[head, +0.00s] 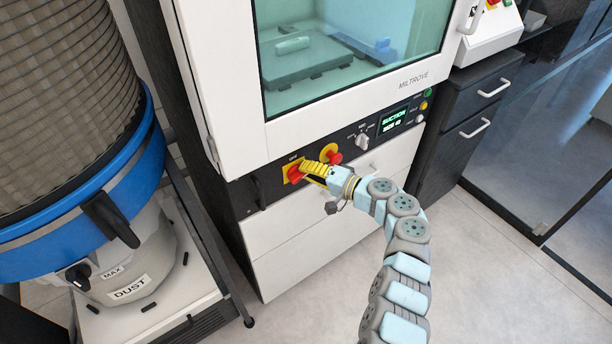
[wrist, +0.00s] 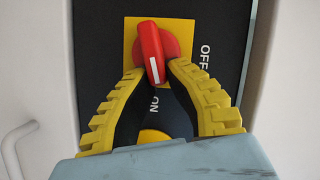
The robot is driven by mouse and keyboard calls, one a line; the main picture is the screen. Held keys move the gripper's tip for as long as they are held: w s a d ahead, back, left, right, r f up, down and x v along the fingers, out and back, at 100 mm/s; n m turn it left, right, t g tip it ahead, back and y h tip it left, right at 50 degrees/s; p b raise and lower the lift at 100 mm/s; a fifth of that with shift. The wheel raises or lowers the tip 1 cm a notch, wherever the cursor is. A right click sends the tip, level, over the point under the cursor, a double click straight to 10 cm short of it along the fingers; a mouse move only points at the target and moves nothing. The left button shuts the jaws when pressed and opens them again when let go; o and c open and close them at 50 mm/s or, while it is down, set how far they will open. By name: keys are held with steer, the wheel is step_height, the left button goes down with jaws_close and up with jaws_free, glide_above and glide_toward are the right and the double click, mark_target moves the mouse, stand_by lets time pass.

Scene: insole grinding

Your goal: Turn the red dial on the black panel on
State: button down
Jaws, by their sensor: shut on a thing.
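The red dial (head: 294,175) sits on a yellow plate at the left end of the black panel (head: 270,188) in the head view. In the wrist view the red dial (wrist: 148,45) has a white line on its handle, which points down towards the word ON. The word OFF is to its right. My gripper (head: 303,168) reaches the dial from the right in the head view. In the wrist view the yellow fingers of my gripper (wrist: 152,75) are shut on the lower end of the handle, one on each side.
A second red knob (head: 334,158) on yellow is close beside my gripper. Further right are a grey knob (head: 362,141) and a display (head: 394,119) reading SUCTION. The cabinet window (head: 340,50) is above. A blue-rimmed dust collector (head: 95,195) stands at left. The floor at right is clear.

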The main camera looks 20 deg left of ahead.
steer(key=shift+f+m+y+b, duration=0.3)
steer(key=shift+m+b, duration=0.25)
steer(key=shift+m, duration=0.15)
steer(key=shift+f+m+y+b, duration=0.15)
steer(key=shift+m+y+b, duration=0.15)
steer(key=shift+m+b, duration=0.3)
steer(key=shift+m, duration=0.3)
steer(key=c, duration=1)
jaws_free()
steer(key=shift+a, duration=0.1)
steer(key=shift+c, duration=0.2)
steer(key=shift+d, duration=0.2)
steer(key=v, duration=1.1)
steer(key=shift+d, duration=0.4)
steer(key=shift+f, duration=0.15)
